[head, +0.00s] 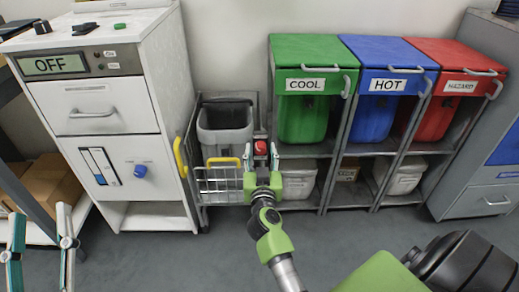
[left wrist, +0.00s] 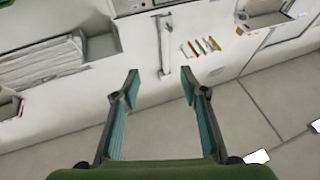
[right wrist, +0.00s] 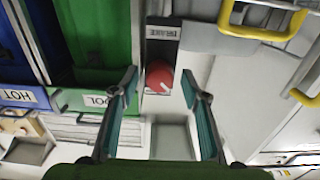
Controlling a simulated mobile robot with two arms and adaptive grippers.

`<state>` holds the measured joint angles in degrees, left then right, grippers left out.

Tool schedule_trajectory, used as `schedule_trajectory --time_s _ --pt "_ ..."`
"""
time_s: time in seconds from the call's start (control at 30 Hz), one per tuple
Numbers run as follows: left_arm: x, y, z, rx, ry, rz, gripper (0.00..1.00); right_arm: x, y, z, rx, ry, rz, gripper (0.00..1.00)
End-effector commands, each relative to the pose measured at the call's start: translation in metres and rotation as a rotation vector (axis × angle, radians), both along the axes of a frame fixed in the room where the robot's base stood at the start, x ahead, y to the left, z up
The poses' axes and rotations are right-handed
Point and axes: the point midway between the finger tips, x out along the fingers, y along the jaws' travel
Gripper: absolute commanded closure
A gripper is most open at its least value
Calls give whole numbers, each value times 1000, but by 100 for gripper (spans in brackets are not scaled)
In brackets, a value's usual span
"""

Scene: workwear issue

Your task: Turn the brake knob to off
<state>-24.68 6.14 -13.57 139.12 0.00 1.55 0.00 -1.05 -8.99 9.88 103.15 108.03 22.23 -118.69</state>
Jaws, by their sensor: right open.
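The brake knob (right wrist: 160,76) is a round red knob in the right wrist view, below a dark label plate that reads upside down as "BRAKE". A pale pointer mark shows near its lower edge. In the head view the red knob (head: 260,148) shows just beyond my right gripper (head: 261,161), at the cart. My right gripper is open, and in the right wrist view its fingers (right wrist: 163,88) stand either side of the knob's line; contact cannot be told. My left gripper (head: 40,230) is open and empty at the lower left, far from the knob; its fingers (left wrist: 160,90) also show in the left wrist view.
A wire cart (head: 220,190) with a grey bin (head: 225,128) and yellow handles stands by the knob. Left of it is a white cabinet (head: 100,130) with an "OFF" display and blue knob (head: 140,171). Green, blue and red bins (head: 310,55) stand right. Floor in front is clear.

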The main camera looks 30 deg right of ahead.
Motion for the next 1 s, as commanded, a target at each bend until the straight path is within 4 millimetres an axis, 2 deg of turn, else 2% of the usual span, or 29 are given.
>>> schedule_trajectory --time_s 0.23,0.37,0.4,0.7,0.87,1.0 --pt "0 0 1 -1 -3 0 60 0 0 0 0 0 0 58" --pt "0 0 0 -1 -2 0 60 0 0 0 0 0 0 92" --pt "0 0 0 -1 -2 0 60 0 0 0 0 0 0 97" --pt "2 0 -3 5 20 0 60 0 0 1 11 -7 1 97" --pt "10 2 -27 38 140 10 60 0 0 2 47 -29 1 97" --pt "16 4 -59 80 294 19 60 0 0 3 103 -63 2 97"
